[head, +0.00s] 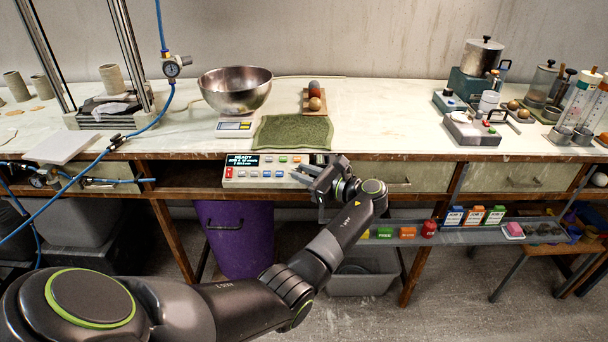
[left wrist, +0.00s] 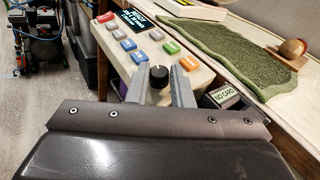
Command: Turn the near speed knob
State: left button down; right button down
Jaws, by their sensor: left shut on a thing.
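The control box (head: 262,183) is a pale panel with a dark display reading READY and several coloured buttons, set at the front edge of the bench. In the left wrist view, a round black knob (left wrist: 158,76) with a white pointer mark stands on the box's face (left wrist: 182,49). My left gripper (head: 311,173) is at the right end of the box. In the left wrist view its two grey fingers (left wrist: 161,88) are on either side of the knob, shut on it. In the head view the gripper hides the knob. My right gripper is not in view.
A green mat (head: 291,132) lies just behind the box, with a steel bowl (head: 236,90) on a scale to its left. A small dark reader (left wrist: 224,96) reading NO CARD sits right of the fingers. A purple bin (head: 238,235) stands below the bench.

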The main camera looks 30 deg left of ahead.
pick_arm(q)
jog(key=shift+f+g, duration=0.1)
jog(key=shift+g, duration=0.2)
jog(key=c, duration=1.3)
grip_release()
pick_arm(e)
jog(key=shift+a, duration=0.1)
pick_arm(q)
jog(key=d, duration=0.5)
jog(key=d+r+b, duration=0.1)
jog(key=d, duration=0.5)
jog(key=s+d+r+b, duration=0.1)
jog(key=d, duration=0.5)
jog(key=shift+s+d+r, duration=0.1)
jog(key=shift+d+r, duration=0.05)
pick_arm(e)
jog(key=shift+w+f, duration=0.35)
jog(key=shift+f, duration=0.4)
